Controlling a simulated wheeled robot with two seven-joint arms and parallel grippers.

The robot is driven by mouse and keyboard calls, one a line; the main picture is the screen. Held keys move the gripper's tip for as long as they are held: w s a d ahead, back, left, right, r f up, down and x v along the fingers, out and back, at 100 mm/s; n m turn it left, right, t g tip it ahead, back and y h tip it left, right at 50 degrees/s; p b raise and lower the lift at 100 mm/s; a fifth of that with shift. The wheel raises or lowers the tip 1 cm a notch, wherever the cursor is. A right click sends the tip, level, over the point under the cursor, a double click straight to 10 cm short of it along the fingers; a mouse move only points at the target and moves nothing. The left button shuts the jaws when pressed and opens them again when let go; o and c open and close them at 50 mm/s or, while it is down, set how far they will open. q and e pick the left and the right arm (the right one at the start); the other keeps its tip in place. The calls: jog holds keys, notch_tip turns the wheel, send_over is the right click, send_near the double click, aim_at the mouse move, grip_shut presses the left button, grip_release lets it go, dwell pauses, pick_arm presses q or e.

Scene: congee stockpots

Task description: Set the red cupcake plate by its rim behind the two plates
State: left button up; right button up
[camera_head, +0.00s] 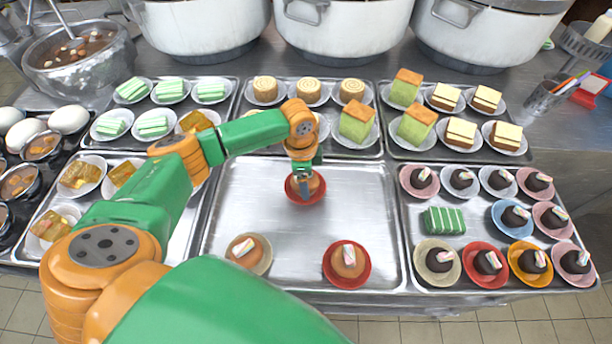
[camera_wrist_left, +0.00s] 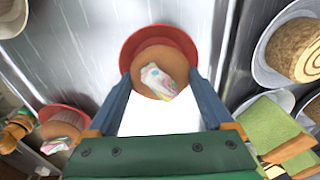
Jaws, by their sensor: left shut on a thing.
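The red plate (camera_head: 291,195) with a brown cupcake (camera_head: 314,181) is at the back middle of the centre front tray, behind two other cupcake plates. Those are a tan plate (camera_head: 265,266) at the front left and a second red plate (camera_head: 347,281) at the front right. My left gripper (camera_head: 304,195) points down over the back red plate and is shut on it. In the left wrist view the red plate (camera_wrist_left: 130,47) lies between the fingertips (camera_wrist_left: 160,78). I cannot tell whether the plate touches the tray. My right gripper is not in view.
The centre tray (camera_head: 235,215) has bare metal around the plates. A right tray (camera_head: 412,235) holds several dark cupcakes and a green cake (camera_head: 444,220). Trays of cakes stand behind, with large white pots (camera_head: 345,28) at the back. Another red plate (camera_wrist_left: 50,112) shows in the wrist view.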

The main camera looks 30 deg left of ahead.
pick_arm(q)
jog(key=shift+f, duration=0.3)
jog(key=o, duration=1.2)
jog(key=shift+r, duration=0.1)
